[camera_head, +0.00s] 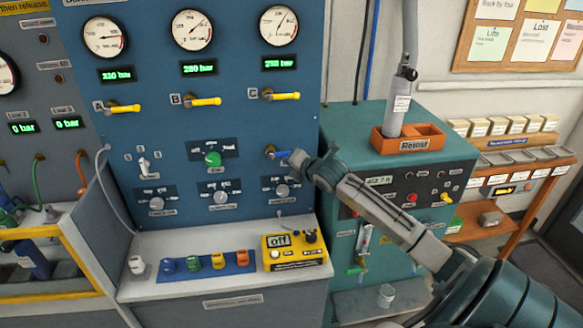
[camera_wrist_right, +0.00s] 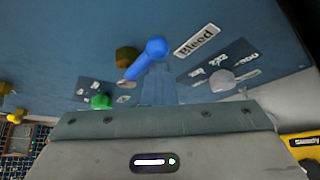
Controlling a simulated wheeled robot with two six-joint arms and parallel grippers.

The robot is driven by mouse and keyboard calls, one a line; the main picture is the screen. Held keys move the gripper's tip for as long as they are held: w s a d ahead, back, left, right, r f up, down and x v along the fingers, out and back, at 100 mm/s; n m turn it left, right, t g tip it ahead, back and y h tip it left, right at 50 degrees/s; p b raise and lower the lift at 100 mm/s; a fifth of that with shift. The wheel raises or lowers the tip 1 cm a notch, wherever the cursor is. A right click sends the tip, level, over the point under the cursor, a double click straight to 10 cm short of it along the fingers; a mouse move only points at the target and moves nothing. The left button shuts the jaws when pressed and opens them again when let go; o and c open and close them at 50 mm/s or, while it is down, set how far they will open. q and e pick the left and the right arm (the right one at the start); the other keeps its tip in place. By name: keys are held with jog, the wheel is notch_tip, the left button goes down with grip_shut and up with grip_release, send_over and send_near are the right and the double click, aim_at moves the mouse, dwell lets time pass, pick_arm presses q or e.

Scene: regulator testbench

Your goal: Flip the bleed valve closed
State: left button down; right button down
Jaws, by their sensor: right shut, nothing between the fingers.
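The bleed valve has a blue lever (camera_head: 279,154) on the blue panel, right of the green knob. In the right wrist view the blue lever (camera_wrist_right: 146,56) slants up to the right to a rounded end, beside a brass body (camera_wrist_right: 127,57). A "Bleed" label (camera_wrist_right: 197,41) is just right of it. My right gripper (camera_head: 296,160) is shut and empty, close to the lever's right end in the head view. In the wrist view its fingers (camera_wrist_right: 158,88) are just below the lever; I cannot tell whether they touch it. My left gripper is out of view.
Yellow valve handles (camera_head: 204,101) sit above on the panel. The green knob (camera_head: 212,158) and a grey knob (camera_head: 282,190) are close by. A yellow meter (camera_head: 296,252) stands on the ledge below. A teal cabinet (camera_head: 345,130) is at the right.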

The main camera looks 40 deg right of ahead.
jog(key=s+a+r+b, duration=0.1)
jog(key=s+a+b, duration=0.3)
jog(key=s, duration=0.4)
jog(key=shift+a, duration=0.45)
jog(key=shift+r, duration=0.1)
